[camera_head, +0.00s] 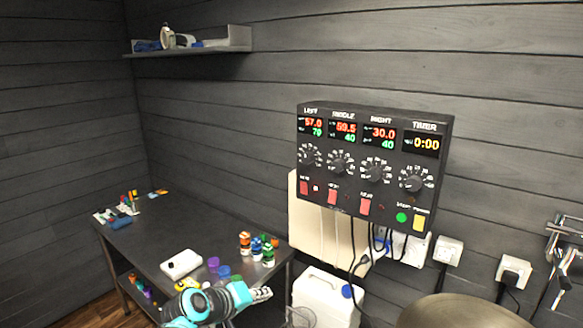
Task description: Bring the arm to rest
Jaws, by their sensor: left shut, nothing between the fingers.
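My left arm comes in at the bottom of the head view, in teal, white and black. Its gripper (262,293) is shut and empty. It shows in front of the near edge of the dark table (150,235), left of a white canister (325,298). I cannot tell its exact height against the table. The arm covers part of the table's front edge. My right gripper is out of view.
The table holds a white box (181,264), small orange, blue and green bottles (257,249) and coloured caps. A control panel (372,165) with lit displays hangs on the wall. A rounded metal vessel (460,311) stands at bottom right. A shelf (190,49) is upper left.

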